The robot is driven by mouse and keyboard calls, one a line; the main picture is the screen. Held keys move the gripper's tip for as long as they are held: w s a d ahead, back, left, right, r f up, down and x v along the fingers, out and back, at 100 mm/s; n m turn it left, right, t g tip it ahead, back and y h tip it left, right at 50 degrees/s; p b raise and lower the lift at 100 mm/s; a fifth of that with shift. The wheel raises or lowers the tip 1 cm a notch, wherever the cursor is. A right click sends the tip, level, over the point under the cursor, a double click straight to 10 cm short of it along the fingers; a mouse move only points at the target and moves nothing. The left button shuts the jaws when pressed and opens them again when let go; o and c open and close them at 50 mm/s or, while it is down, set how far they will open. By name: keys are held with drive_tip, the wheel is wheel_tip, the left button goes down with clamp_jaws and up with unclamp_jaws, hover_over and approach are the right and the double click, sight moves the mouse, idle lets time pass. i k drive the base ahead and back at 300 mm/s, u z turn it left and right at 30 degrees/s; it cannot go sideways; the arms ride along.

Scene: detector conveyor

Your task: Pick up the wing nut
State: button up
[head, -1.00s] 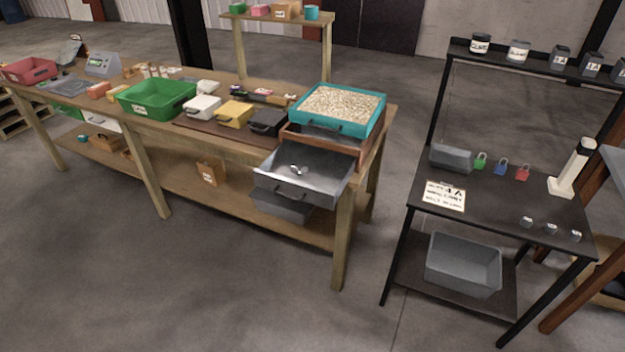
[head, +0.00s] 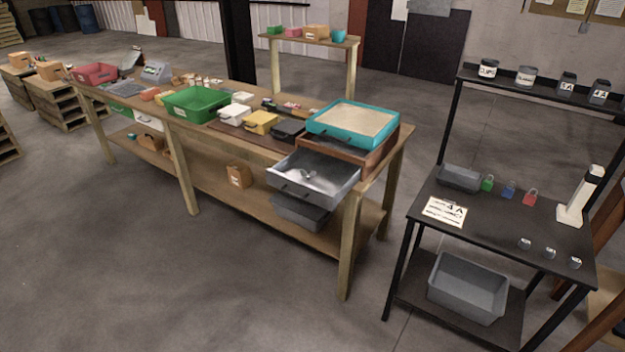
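A small shiny metal piece (head: 308,174), which looks like the wing nut, lies in the open grey drawer (head: 322,190) at the right end of the wooden workbench. It is too small here to make out its shape clearly. My gripper is not in view.
A teal tray (head: 378,139) of pale material sits above the drawer. A black table (head: 490,222) with padlocks and small pieces stands to the right. The floor in front is clear.

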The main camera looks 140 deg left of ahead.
sight(307, 176)
drive_tip(key=u, duration=1.2)
drive_tip(key=k, duration=0.15)
drive_tip(key=u, duration=2.95)
drive_tip(key=i, duration=0.1)
drive_tip(key=z, duration=0.1)
